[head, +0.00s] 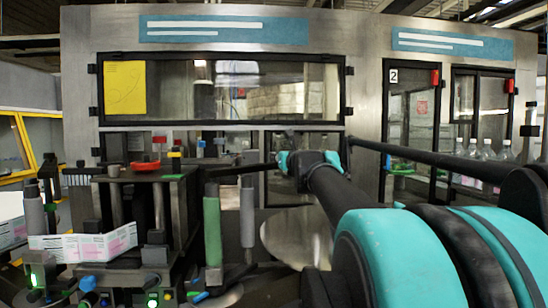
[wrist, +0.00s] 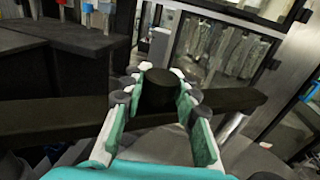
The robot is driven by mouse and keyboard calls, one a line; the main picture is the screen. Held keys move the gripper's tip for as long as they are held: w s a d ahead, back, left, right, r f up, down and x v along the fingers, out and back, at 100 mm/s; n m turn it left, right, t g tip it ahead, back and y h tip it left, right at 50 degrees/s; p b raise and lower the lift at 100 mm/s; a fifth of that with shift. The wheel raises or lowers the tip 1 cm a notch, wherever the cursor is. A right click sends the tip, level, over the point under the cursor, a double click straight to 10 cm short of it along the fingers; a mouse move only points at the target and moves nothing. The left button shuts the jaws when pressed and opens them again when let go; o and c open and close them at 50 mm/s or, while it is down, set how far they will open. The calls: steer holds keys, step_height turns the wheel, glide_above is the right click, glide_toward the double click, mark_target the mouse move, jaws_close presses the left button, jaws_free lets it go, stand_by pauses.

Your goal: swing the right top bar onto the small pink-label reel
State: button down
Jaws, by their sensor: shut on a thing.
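My gripper (wrist: 157,100) is closed around a black round knob (wrist: 160,90), with a teal and white finger on each side. The knob stands on a long dark bar (wrist: 60,122) that runs across the wrist view. In the head view my gripper (head: 287,160) is at the right end of a dark bar (head: 240,170), which runs left toward the labeller; this appears to be the right top bar. A white label strip with pink print (head: 85,243) runs across the front left of the labeller. I cannot clearly make out the small pink-label reel.
A green roller (head: 212,232) and a grey roller (head: 247,218) stand upright below the bar. A pale disc (head: 290,240) lies partly behind my arm. The cabinet with glass windows (head: 360,180) closes off the back. Clear bottles (head: 488,150) stand at right.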

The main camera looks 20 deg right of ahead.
steer(key=shift+s, duration=0.35)
steer(key=c, duration=1.1)
jaws_free()
steer(key=shift+c, duration=0.2)
steer(key=s, duration=1.2)
steer(key=shift+d, duration=0.1)
